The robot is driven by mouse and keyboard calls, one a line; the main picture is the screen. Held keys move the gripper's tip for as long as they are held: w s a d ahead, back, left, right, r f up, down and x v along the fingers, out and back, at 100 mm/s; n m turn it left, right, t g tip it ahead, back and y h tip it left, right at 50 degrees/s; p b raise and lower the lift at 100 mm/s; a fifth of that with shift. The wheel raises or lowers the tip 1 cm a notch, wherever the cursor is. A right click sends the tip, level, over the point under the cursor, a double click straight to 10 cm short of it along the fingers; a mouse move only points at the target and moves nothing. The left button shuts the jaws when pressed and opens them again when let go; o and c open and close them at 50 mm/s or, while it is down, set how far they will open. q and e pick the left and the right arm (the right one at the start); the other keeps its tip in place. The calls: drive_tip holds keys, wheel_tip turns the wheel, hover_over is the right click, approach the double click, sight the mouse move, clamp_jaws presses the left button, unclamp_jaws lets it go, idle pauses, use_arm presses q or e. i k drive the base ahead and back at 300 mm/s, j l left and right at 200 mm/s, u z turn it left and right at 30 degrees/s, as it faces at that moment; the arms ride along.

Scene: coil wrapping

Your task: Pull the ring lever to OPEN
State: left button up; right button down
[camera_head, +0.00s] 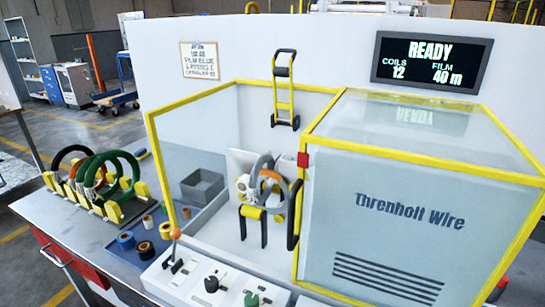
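A lever with an orange ball knob (175,234) stands up from the left end of the light control panel (204,275) at the front of the machine. Its label is too small to read, so I cannot tell its marked position. Behind the panel, inside the yellow-framed enclosure, a grey ring with an orange part (265,170) sits above a yellow and black support (254,214). I cannot tell whether the ring is open or closed. Neither of my grippers is in view.
A black knob (212,281) and a green knob (251,299) share the panel. Small spools (146,248) lie left of it. A rack of coils (98,184) stands farther left. A clear cover (395,220) fills the right. The screen (430,62) reads READY.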

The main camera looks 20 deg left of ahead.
sight(175, 234)
drive_tip(key=j+u, duration=0.15)
drive_tip(key=u, duration=1.05)
